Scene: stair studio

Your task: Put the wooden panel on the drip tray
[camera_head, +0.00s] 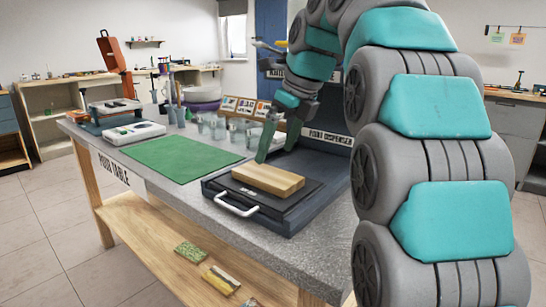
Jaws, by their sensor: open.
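The wooden panel (268,179) is a light brown block. It lies flat on the dark drip tray (222,185), toward the tray's back and middle. The tray has a white handle (237,205) on its front side and sits at the right part of the table. Whether a fingertip still touches the panel's far edge cannot be told.
A green mat (180,158) lies left of the tray. Several clear cups (236,131) stand behind it, with a picture rack (246,106) further back. My arm fills the right side of the view.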

